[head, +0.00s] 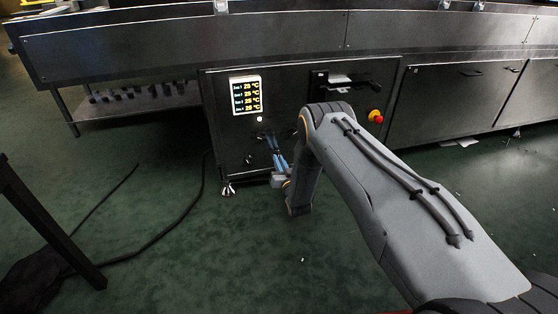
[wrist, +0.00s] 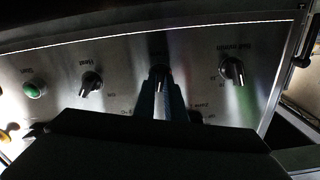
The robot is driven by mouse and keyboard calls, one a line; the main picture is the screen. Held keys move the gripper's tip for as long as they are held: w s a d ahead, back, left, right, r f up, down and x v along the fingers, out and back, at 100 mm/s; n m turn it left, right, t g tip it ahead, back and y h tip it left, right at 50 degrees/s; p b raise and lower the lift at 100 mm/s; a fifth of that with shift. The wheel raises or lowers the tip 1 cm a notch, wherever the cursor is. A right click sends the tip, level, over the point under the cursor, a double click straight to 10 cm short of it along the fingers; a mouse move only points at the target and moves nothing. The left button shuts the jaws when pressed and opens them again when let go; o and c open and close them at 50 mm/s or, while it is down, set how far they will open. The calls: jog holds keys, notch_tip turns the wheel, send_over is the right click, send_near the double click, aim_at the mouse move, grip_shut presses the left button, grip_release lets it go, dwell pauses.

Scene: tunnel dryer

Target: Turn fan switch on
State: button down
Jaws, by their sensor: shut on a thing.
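The fan switch is a dark rotary knob (wrist: 159,73) in the middle of the metal control panel in the wrist view, where the panel lettering is upside down. Its own label is too dark to read. My gripper (wrist: 160,88) has its two blue fingers on either side of this knob and is shut on it. In the head view my gripper (head: 269,138) reaches the front of the dark control cabinet (head: 226,137), below and right of the lit temperature display (head: 246,95). The knob is hidden there by the fingers.
In the head view a red emergency stop (head: 375,116) sits right of my arm. A cable (head: 172,228) lies on the green floor.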

jog(key=m+p, duration=0.1)
jog(key=m, duration=0.4)
jog(key=shift+f, duration=0.1)
dwell(0.5)
jog(key=c, duration=1.8)
grip_release()
jog(key=shift+d, duration=0.1)
jog(key=shift+p+v, duration=1.75)
jog(key=shift+v, duration=2.2)
